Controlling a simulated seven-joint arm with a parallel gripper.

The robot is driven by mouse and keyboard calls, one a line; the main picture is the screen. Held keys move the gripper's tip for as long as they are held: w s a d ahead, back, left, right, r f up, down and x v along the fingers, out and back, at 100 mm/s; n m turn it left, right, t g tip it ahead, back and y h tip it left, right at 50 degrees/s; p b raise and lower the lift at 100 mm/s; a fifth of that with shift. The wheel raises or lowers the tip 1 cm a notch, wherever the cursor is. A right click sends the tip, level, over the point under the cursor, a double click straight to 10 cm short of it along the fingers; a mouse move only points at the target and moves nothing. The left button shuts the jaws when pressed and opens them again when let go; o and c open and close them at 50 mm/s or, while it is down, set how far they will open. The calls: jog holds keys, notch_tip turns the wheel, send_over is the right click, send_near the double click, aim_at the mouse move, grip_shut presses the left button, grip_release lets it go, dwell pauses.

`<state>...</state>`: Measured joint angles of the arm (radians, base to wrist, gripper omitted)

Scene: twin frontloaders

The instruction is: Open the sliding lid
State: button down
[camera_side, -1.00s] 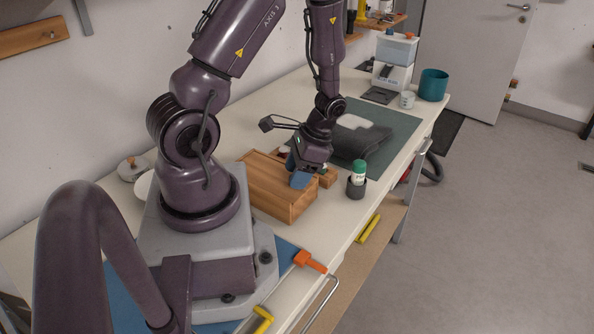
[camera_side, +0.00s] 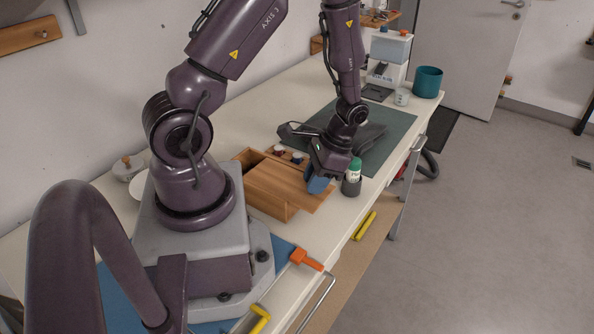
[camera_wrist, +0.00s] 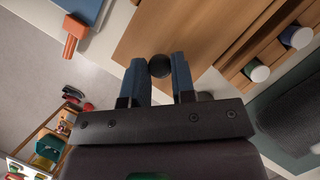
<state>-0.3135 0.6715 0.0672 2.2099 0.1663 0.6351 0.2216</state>
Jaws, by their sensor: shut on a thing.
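A wooden box (camera_side: 262,211) stands on the bench in front of my base. Its flat wooden lid (camera_side: 283,185) is shifted toward the right, and a gap shows at the box's far left end. The lid also fills the upper middle of the wrist view (camera_wrist: 185,30). My gripper (camera_side: 319,184) is at the lid's right end. In the wrist view, the blue fingers of my gripper (camera_wrist: 158,68) stand on either side of a dark round knob (camera_wrist: 160,66) and are shut on it. The box's inside is mostly hidden.
A wooden rack with capped bottles (camera_wrist: 257,72) stands behind the box. A green-capped bottle (camera_side: 354,165) in a dark cup (camera_side: 351,187) is close to my gripper's right. A green mat (camera_side: 398,123) with dark cloth lies beyond. An orange-handled tool (camera_side: 306,259) lies at the bench's front edge.

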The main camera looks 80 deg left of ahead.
jog(key=w+d, duration=0.7)
jog(key=c, duration=0.9)
grip_release()
jog(key=shift+c, duration=0.2)
jog(key=v, duration=1.3)
jog(key=s+d+r+t, duration=0.4)
jog(key=s+r+t, duration=0.6)
jog(key=s+r, duration=0.4)
jog(key=shift+v, duration=1.2)
